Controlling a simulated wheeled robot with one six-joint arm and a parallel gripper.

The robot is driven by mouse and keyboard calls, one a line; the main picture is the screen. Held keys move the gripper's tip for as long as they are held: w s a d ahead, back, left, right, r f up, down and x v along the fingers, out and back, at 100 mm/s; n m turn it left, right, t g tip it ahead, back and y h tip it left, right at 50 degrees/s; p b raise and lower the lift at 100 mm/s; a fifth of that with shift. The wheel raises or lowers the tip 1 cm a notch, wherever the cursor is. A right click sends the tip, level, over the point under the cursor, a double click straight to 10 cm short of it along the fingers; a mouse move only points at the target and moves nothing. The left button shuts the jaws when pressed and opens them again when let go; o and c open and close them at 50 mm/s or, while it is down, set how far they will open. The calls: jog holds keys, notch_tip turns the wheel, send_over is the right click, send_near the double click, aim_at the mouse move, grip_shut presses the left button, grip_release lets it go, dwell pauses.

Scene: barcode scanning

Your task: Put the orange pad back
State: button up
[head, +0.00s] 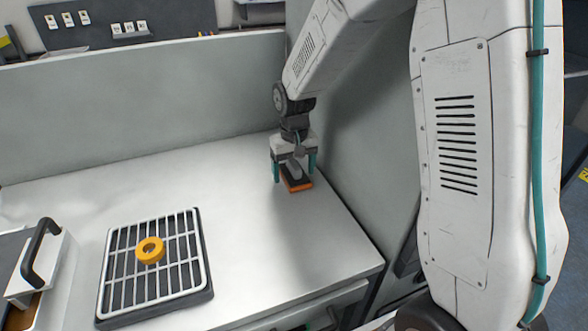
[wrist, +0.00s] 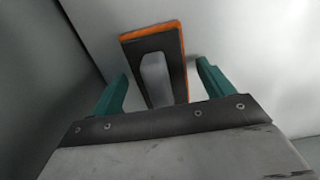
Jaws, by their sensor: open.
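The orange pad (head: 298,184) lies on the grey worktop at the back right, near the corner of the partition walls. In the wrist view the pad (wrist: 182,62) has an orange rim, a dark top and a raised grey grip block (wrist: 156,78). My gripper (head: 294,174) is over the pad. In the wrist view its two green fingers (wrist: 160,88) are open, one on each side of the grey block, with gaps between. The lower end of the block is hidden by the gripper body.
A white device with a black handle (head: 36,250) is at the far left. Partition walls stand close behind and right of the pad.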

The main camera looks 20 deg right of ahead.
aim_at(294, 163)
notch_tip(294, 163, up, 12)
jog(key=shift+r, duration=0.2)
jog(key=shift+s, duration=0.1)
dwell(0.6)
